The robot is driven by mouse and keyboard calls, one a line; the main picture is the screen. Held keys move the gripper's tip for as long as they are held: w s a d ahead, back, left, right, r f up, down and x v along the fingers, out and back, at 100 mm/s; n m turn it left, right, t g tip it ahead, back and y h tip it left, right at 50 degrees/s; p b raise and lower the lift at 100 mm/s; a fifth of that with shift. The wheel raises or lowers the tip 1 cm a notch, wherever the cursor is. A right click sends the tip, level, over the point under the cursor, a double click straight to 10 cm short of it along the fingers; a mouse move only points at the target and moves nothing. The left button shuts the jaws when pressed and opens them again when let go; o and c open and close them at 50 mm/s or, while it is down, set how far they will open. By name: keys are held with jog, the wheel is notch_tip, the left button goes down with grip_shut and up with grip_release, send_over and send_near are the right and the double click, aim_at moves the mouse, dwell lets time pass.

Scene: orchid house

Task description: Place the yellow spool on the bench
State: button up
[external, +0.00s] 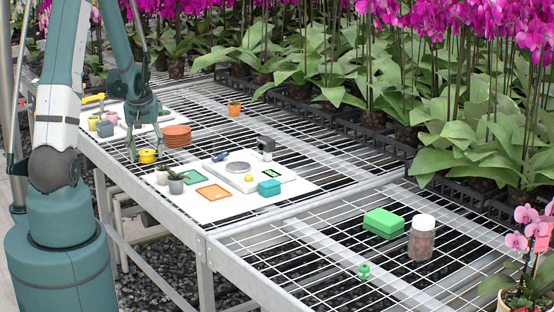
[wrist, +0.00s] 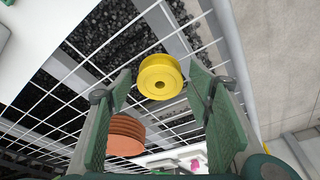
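The yellow spool (external: 147,156) appears to rest on the wire-mesh bench (external: 330,262), close to its front rail. In the wrist view the spool (wrist: 161,77) lies between and just beyond the fingertips, with a gap at each side. My gripper (external: 146,155) is open and low over the bench around the spool. In the wrist view its two green fingers (wrist: 160,88) are spread and hold nothing. Whether the spool's underside touches the mesh is hard to see.
A stack of terracotta saucers (external: 177,136) stands close beside the gripper. A white board (external: 292,187) with a scale, small pots and a teal box lies to the right. Another board (external: 100,128) with pots is behind the gripper. Mesh farther right is mostly clear around a green box (external: 383,222) and jar (external: 422,238).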

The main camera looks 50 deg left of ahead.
jog(key=shift+r, duration=0.2)
dwell(0.3)
jog(key=p+v, duration=0.3)
jog(key=v, duration=0.9)
dwell(0.8)
jog(key=shift+d, duration=0.1)
jog(key=w+d+r+m+t, duration=0.1)
jog(key=d+r+m, duration=0.1)
jog(key=d+r, duration=0.35)
jog(key=w+d+r+m+t, duration=0.1)
jog(key=w+d+r, duration=0.15)
jog(key=d, duration=0.65)
jog(key=d+r+m, duration=0.2)
jog(key=d+r, duration=0.2)
jog(key=d, duration=0.4)
jog(key=s+d+r+m+t, duration=0.1)
jog(key=s+d+r+m, duration=0.1)
jog(key=d, duration=0.6)
jog(key=s+d+r+m+t+h, duration=0.1)
jog(key=s+d, duration=0.3)
jog(key=d, duration=0.4)
jog(key=s+d+r+m+t+h, duration=0.1)
jog(key=s+d+r+m, duration=0.2)
jog(key=d, duration=0.5)
jog(key=shift+r, duration=0.3)
